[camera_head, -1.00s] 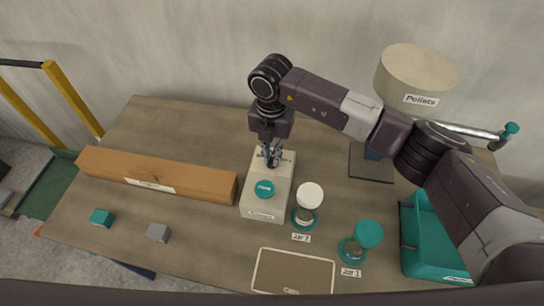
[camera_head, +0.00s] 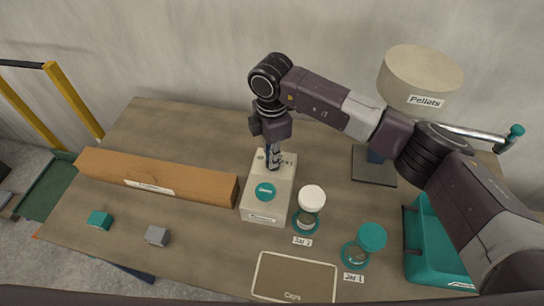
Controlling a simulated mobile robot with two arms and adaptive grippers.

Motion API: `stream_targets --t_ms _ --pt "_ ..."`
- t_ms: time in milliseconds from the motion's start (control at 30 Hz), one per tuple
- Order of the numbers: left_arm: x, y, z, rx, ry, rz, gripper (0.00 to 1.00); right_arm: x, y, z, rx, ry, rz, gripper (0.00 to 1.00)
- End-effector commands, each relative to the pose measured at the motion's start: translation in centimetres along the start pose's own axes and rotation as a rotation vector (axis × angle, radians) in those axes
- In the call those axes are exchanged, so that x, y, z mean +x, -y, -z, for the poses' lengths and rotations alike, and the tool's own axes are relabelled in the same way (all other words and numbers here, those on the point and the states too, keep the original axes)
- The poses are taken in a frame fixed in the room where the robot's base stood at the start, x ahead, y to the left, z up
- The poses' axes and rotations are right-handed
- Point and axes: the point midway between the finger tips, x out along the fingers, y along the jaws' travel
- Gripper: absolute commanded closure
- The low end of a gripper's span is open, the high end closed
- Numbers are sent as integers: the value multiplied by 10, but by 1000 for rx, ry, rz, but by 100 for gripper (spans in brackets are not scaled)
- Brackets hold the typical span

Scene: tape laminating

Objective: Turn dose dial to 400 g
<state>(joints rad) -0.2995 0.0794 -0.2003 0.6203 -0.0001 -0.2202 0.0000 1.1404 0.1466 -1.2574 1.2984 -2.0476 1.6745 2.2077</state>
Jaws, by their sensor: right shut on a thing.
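The dose box (camera_head: 263,209) is a cream block in the middle of the table with a round teal button (camera_head: 265,191) on its top. Small dark marks lie on its top near the far end, too small to read. My right gripper (camera_head: 273,165) points straight down over the far part of that top and is shut on the dial there. The dial itself is mostly hidden by the fingers. My left gripper is not in view.
Jar 2 (camera_head: 311,198) and Jar 1 (camera_head: 371,238) stand right of the box. A Caps tray (camera_head: 294,278) is in front, a teal bin (camera_head: 436,245) at right. A Pellets hopper (camera_head: 420,82) stands behind.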

Motion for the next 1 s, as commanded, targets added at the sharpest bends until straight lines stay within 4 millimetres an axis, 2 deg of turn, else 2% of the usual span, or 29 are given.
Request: stream_targets --t_ms 300,767,800,933,1000 --pt "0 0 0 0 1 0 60 -2 -2 -1 99 2 -6 100" --pt "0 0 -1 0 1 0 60 -2 -3 -1 113 2 -7 100" --pt "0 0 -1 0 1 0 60 -2 -3 -1 113 1 -7 90" --pt "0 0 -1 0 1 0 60 -2 -2 -1 112 1 -5 76" --pt "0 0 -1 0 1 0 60 -2 -2 -1 112 1 -4 74"
